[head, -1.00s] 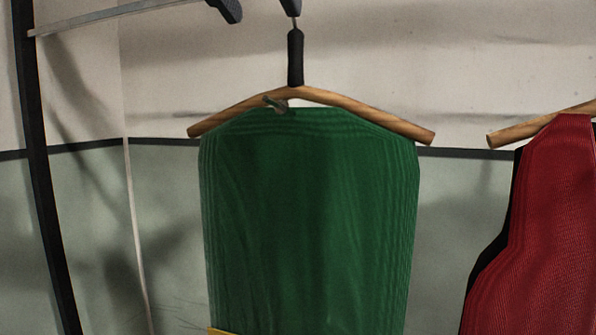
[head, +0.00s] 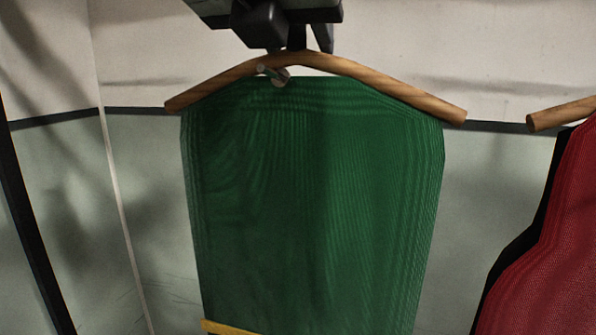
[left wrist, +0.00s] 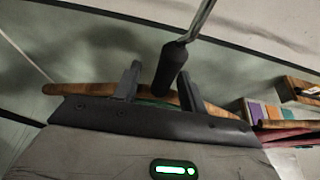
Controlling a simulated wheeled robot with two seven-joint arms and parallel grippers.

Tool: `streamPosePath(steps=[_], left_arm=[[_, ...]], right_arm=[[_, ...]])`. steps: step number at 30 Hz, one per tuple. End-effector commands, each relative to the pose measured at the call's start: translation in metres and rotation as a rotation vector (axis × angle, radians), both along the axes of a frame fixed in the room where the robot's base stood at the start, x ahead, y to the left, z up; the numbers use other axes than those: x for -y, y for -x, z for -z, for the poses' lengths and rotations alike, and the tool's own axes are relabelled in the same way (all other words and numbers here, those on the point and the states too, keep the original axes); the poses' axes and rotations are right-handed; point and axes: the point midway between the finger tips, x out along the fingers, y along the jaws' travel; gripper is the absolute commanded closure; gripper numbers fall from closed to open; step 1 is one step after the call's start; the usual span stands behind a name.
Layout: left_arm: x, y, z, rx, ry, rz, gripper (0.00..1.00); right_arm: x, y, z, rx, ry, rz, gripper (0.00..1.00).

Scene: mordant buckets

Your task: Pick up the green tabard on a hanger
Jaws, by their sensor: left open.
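The green tabard (head: 310,200) hangs on a wooden hanger (head: 390,88) in the middle of the head view. My left gripper (head: 292,32) is at the top of that view, just above the middle of the hanger, and hides most of its neck. In the left wrist view the gripper (left wrist: 160,85) is open, its two dark fingers apart. The hanger's black neck sleeve (left wrist: 170,68) appears between them, nearer the right finger; I cannot tell whether they touch. The wooden bar (left wrist: 75,88) lies beyond the fingers. My right gripper is in neither view.
A red garment (head: 555,220) hangs to the right, with the end of its wooden hanger (head: 560,114) showing. A dark upright post (head: 30,235) stands at the left. A pale wall with a dark stripe is behind.

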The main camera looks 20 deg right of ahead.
Motion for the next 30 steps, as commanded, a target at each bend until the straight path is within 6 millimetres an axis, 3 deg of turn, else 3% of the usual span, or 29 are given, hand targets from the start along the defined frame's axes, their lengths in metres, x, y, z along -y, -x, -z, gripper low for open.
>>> streamPosePath(steps=[5,9,22,30], left_arm=[[0.0,0.0,0.0,0.001,0.0,0.001,0.61],[0.0,0.0,0.0,0.001,0.0,0.001,1.0],[0.0,0.001,-0.003,0.003,0.003,0.001,1.0],[0.001,0.001,-0.023,0.004,0.003,0.002,1.0]], right_arm=[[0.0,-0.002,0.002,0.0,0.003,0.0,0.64],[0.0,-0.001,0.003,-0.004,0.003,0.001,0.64],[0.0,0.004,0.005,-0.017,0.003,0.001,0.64],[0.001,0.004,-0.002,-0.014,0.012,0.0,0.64]])
